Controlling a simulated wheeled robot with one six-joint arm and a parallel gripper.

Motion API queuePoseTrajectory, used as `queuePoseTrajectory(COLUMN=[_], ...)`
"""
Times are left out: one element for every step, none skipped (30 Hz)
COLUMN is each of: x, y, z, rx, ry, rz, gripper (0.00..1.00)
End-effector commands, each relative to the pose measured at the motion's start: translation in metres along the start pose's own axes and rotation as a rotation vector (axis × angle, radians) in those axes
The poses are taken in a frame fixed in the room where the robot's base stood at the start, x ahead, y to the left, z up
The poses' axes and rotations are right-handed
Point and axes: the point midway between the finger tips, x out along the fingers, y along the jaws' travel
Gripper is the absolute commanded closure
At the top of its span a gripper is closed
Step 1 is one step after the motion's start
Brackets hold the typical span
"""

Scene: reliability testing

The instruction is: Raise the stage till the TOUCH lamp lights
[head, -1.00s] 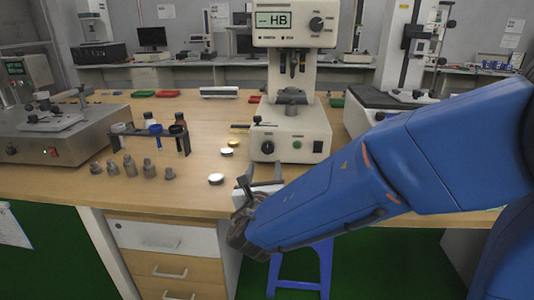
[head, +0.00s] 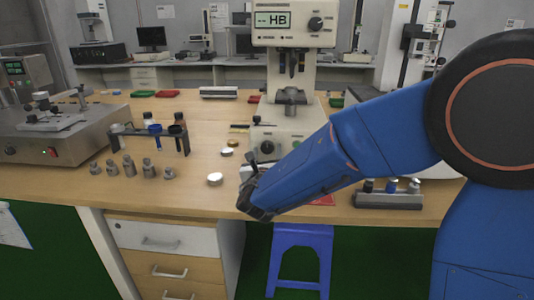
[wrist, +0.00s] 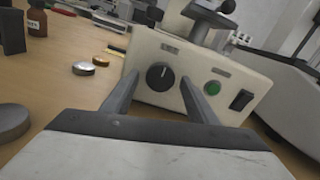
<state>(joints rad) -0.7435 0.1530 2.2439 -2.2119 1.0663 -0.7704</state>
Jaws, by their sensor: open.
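The hardness tester (head: 293,32) shows "-- HB" on its display. Small marks under the display are too small to read, so I cannot tell the TOUCH lamp or whether it is lit. The stage (head: 291,96) is a grey round piece on a post below the indenter (head: 293,62), with a gap between. The tester's base has a black knob (wrist: 160,76), a green button (wrist: 212,88) and a black switch (wrist: 241,100). My gripper (wrist: 159,82) is open and empty, its fingers pointing at the base front either side of the knob in the wrist view. Contact cannot be told.
A rack (head: 152,137) with bottles and several metal pieces stand left on the bench. Round discs (head: 215,179) lie left of my gripper. A grey holder (head: 389,200) stands at the right front. A blue stool (head: 301,240) is below the bench edge.

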Motion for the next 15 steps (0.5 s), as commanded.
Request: queuePoseTrajectory(x=[-0.0001,-0.0002,-0.0002,-0.0002,-0.0003,-0.0003,-0.0003,-0.0003,-0.0003,-0.0004,-0.0004,-0.0004,-0.0004,-0.0004,-0.0004], y=[0.0000,0.0000,0.0000,0.0000,0.0000,0.0000,0.0000,0.0000,-0.0001,0.0000,-0.0001,0.0000,0.0000,0.0000,0.0000], z=[0.0001,0.0001,0.0001,0.0001,0.0001,0.0002,0.0001,0.0002,0.0002,0.0002,0.0002,0.0002,0.0001,0.0002,0.0002], rx=[0.000,0.000,0.000,0.000,0.000,0.000,0.000,0.000,0.000,0.000,0.000,0.001,0.003,0.005,0.010], ry=[0.000,0.000,0.000,0.000,0.000,0.000,0.000,0.000,0.000,0.000,0.000,0.000,0.000,0.000,-0.001], rz=[0.000,0.000,0.000,0.000,0.000,0.000,0.000,0.000,0.000,0.000,0.000,0.000,0.000,0.000,0.000], gripper=[0.47,0.47,0.49,0.56,0.63,0.73,0.80,0.87,0.88,0.88,0.88,0.88,0.88,0.88,0.88])
